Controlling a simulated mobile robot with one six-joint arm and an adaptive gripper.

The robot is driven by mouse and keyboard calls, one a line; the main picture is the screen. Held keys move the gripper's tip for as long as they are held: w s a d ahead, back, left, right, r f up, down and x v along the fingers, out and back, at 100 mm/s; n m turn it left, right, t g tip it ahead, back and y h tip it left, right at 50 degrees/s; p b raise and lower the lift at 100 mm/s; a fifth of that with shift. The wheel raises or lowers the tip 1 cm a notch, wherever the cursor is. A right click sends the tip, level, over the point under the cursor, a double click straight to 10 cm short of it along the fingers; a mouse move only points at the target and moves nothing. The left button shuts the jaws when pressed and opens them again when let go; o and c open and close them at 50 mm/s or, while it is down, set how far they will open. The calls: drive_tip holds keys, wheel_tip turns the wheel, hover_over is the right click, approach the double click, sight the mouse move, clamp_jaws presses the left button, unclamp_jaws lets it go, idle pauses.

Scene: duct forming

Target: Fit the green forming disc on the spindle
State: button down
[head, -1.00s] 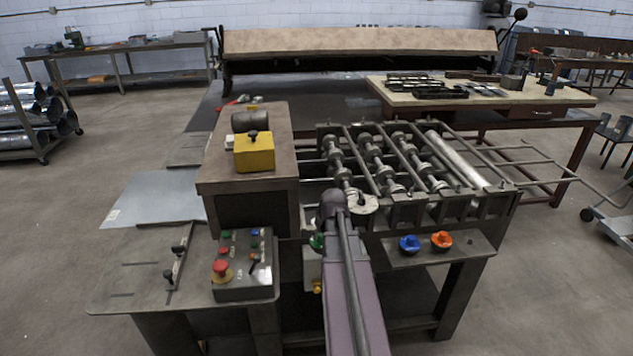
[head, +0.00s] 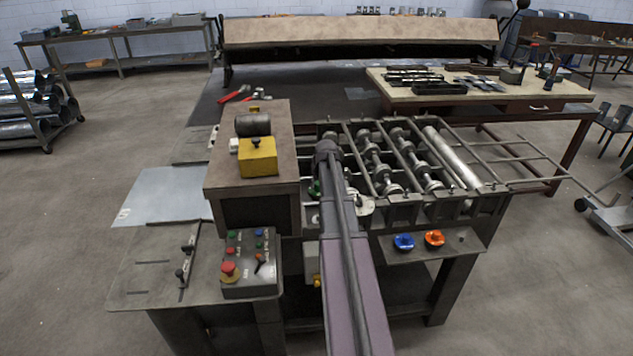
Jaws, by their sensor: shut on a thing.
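The green forming disc (head: 315,188) shows only as a small green patch at the left edge of my arm. The arm hides the rest of it. My gripper (head: 320,192) is at the far end of my arm, mostly hidden by it, and is shut on the green disc. It is at the front left of the roller machine (head: 400,200), beside the wooden-topped housing. A pale round part (head: 365,206) on the machine's front shows just right of my arm. I cannot tell whether it belongs to the spindle, or whether disc and spindle touch.
A blue disc (head: 404,242) and an orange disc (head: 434,238) sit on the front shelf (head: 400,258). The control box (head: 249,263) and a yellow block (head: 257,157) stand left of my arm. Rollers and crossbars crowd the right. A workbench (head: 500,95) stands behind.

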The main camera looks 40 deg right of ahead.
drive_tip(key=shift+f, duration=0.25)
wheel_tip(320, 180, down, 8)
drive_tip(key=b, duration=0.8)
drive_tip(key=shift+r, duration=0.2)
drive_tip(key=shift+s+f, duration=0.15)
idle(1.1)
drive_tip(key=shift+f+b, duration=1.2)
drive_tip(key=shift+b, duration=0.2)
idle(1.2)
idle(0.4)
drive_tip(key=shift+c, duration=1.4)
unclamp_jaws()
